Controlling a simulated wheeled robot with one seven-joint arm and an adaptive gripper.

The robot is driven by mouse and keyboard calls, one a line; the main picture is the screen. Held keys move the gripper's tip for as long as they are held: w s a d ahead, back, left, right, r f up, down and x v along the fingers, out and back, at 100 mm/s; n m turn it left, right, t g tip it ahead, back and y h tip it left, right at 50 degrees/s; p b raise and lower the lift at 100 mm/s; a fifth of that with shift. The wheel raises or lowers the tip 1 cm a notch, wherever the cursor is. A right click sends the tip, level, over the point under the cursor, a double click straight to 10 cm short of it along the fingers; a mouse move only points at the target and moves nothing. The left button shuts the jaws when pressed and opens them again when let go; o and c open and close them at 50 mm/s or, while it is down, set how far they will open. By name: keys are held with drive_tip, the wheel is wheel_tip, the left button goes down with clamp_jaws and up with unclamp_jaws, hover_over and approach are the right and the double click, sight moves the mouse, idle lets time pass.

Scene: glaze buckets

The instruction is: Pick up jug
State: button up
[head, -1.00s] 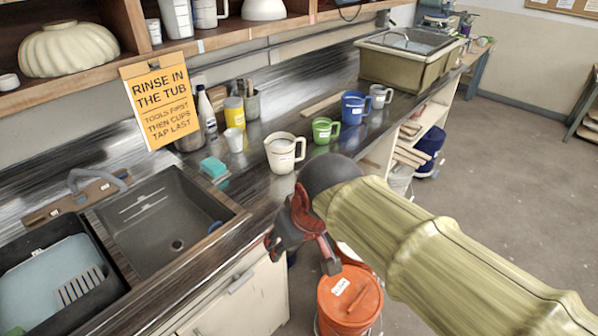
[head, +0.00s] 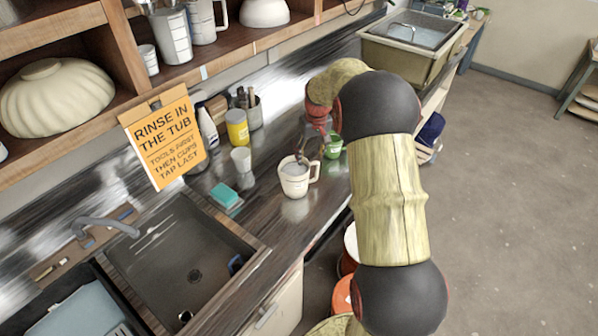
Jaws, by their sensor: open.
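A cream jug (head: 294,181) with a small label and a handle on its right stands upright on the dark counter. My gripper (head: 312,157) is open and points down at the jug's back right rim, close above the handle side. One finger overlaps the rim in the picture; I cannot tell whether it touches. Nothing is held between the fingers.
A green cup (head: 334,149) stands just behind, partly hidden by my arm. A small white cup (head: 241,160), a yellow container (head: 237,128) and a teal sponge (head: 224,196) stand to the left. A sink (head: 185,260) lies front left. An orange bucket (head: 342,298) stands below the counter.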

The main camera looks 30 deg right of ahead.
sight(314, 163)
drive_tip(key=f, duration=0.1)
drive_tip(key=d+f, duration=0.1)
drive_tip(key=f, duration=0.1)
drive_tip(key=d+f, duration=0.1)
drive_tip(key=shift+w+d+f, duration=0.15)
drive_tip(key=shift+w+d, duration=0.05)
drive_tip(key=shift+w, duration=0.2)
drive_tip(key=shift+w+d+f, duration=0.1)
drive_tip(key=shift+w+f, duration=0.15)
drive_tip(key=shift+f, duration=1.1)
drive_tip(key=shift+w+f, duration=0.2)
drive_tip(key=shift+f, duration=1.15)
drive_tip(key=shift+s, duration=0.1)
drive_tip(key=c, duration=1.5)
clamp_jaws()
